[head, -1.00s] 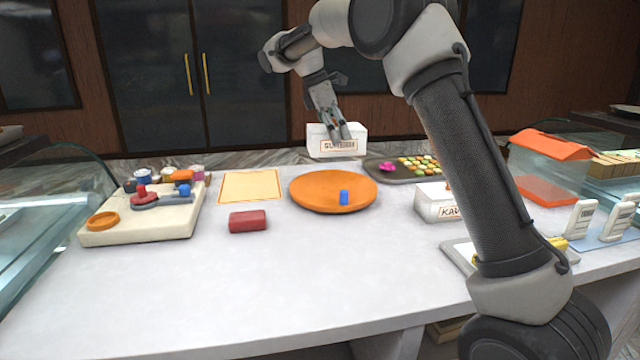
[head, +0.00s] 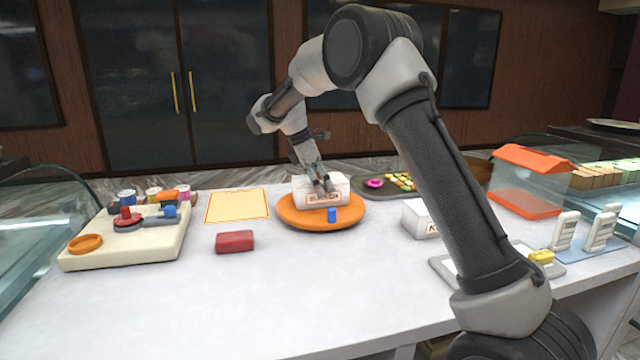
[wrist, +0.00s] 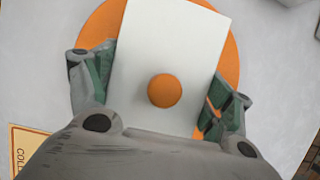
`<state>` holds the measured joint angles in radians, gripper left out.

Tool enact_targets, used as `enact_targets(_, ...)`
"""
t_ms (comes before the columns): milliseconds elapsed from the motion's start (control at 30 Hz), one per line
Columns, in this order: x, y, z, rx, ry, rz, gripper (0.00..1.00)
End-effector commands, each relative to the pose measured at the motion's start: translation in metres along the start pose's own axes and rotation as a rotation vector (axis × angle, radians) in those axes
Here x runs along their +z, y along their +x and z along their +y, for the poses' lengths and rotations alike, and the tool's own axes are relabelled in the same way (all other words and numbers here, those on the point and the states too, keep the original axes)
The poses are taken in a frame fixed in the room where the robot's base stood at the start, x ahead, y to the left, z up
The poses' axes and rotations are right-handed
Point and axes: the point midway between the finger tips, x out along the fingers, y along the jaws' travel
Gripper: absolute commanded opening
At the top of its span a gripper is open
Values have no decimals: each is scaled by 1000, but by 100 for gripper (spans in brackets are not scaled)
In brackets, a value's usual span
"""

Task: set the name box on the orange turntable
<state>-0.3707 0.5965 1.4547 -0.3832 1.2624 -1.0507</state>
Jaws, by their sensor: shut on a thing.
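The name box (head: 323,191) is white with a lettered label on its front and an orange round knob on its top, which shows in the wrist view (wrist: 165,90). My gripper (head: 326,187) is shut on it, with one finger along each side. The orange turntable (head: 290,216) is a round disc directly under the box; it also shows around the box in the wrist view (wrist: 228,60). The box appears to be at or just above the disc's surface; I cannot tell if it touches. A small blue block (head: 332,215) is at the turntable's front, before the box.
A red block (head: 235,241) lies left of the turntable. A yellow sheet (head: 237,205) and a cream board with small items (head: 120,250) are further left. Another white box (head: 417,218), a sweets tray (head: 375,192) and an orange-lidded case (head: 528,180) stand right. The front counter is clear.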

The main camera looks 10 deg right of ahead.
Motion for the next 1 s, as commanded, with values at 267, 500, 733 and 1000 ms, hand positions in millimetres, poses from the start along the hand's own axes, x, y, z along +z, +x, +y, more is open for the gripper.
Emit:
enact_targets(267,-1,2,0,0,0,0,100)
enact_targets(500,-1,2,0,0,0,0,100)
enact_targets(733,0,-15,1,3,1,1,100)
enact_targets(1000,0,-75,0,3,0,2,100)
